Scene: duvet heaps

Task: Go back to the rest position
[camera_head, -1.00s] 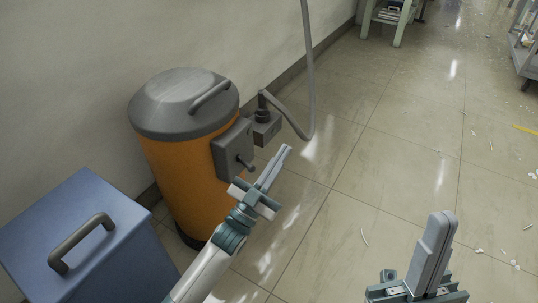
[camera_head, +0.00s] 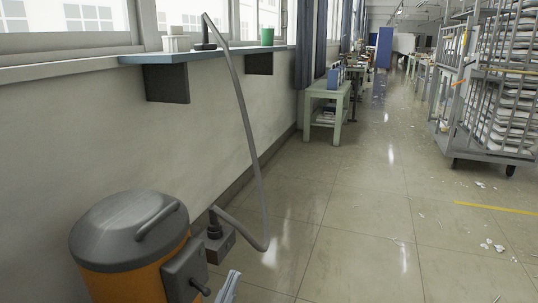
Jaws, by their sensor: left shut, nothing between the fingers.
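My left gripper (camera_head: 229,286) shows only as its fingertips at the bottom edge, just right of the orange canister. The fingers are together with nothing visible between them; the rest of the arm is below the picture. My right gripper is out of view. The orange canister with a grey domed lid (camera_head: 128,230) stands at the lower left by the wall. A grey hose (camera_head: 247,125) rises from the box fitting (camera_head: 219,243) beside it up to the blue wall shelf (camera_head: 215,54).
A green cup (camera_head: 267,37) stands on the shelf under the windows. A pale green table (camera_head: 327,95) stands along the wall farther back. A wire cage trolley (camera_head: 500,150) with stacked white goods is at the right. The tiled floor (camera_head: 370,215) between is open, with small scraps at right.

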